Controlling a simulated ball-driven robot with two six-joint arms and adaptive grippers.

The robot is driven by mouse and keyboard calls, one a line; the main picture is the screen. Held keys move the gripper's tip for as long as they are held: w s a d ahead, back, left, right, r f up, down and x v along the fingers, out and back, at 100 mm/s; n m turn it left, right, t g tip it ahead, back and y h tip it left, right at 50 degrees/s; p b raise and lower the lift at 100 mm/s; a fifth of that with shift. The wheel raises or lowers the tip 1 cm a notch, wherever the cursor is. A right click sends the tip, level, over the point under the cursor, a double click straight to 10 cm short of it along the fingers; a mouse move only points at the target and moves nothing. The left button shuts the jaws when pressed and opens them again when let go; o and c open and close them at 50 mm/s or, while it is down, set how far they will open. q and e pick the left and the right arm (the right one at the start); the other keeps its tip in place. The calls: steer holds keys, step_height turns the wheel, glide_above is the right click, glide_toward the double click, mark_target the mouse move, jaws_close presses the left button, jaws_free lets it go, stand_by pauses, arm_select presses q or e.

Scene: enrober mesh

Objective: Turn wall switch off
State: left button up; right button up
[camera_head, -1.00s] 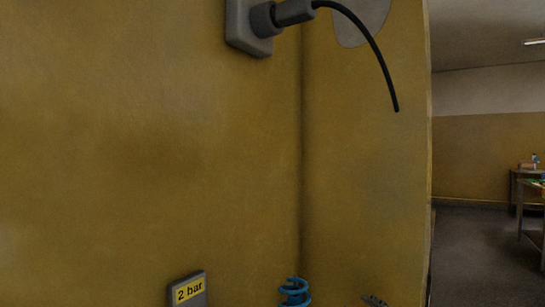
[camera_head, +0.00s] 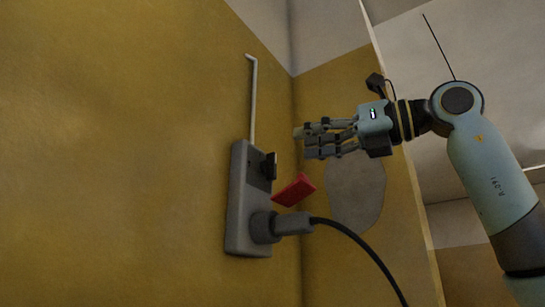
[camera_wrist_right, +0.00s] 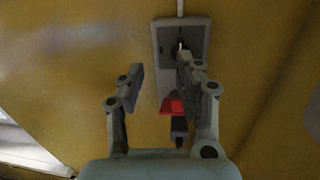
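The wall switch is a tall grey box (camera_head: 239,205) on the yellow wall, with a black knob (camera_head: 269,166) on its upper part. A red tag (camera_head: 293,190) hangs below the knob. My right gripper (camera_head: 304,142) is right of and a little above the knob in the head view, pointing left. In the right wrist view its two fingers (camera_wrist_right: 162,73) are apart with nothing between them. The grey box (camera_wrist_right: 166,35) is ahead there, and the right finger partly hides the knob and red tag (camera_wrist_right: 172,106). My left gripper is not in view.
A grey plug (camera_head: 292,224) with a black cable sits in the box's lower part. A thin pale conduit (camera_head: 253,100) rises from the box's top. A second wall (camera_head: 335,90) meets the first at a corner behind the gripper. Open space lies left of the box.

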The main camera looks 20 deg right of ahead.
mark_target(276, 155)
steer(key=w+a+p, duration=0.1)
steer(key=w, duration=0.1)
steer(key=w+a+h+p, duration=0.1)
steer(key=w, duration=0.2)
steer(key=w+a+r+h+p, duration=0.1)
steer(key=w+a+p, duration=0.1)
steer(key=w, duration=0.1)
steer(key=shift+w+m+t, duration=0.15)
steer(key=shift+m+t, duration=0.25)
steer(key=shift+w+a+f, duration=0.15)
steer(key=shift+w+a, duration=0.1)
steer(key=shift+w, duration=0.15)
steer(key=shift+c, duration=0.2)
steer(key=shift+d+f, duration=0.1)
jaws_close()
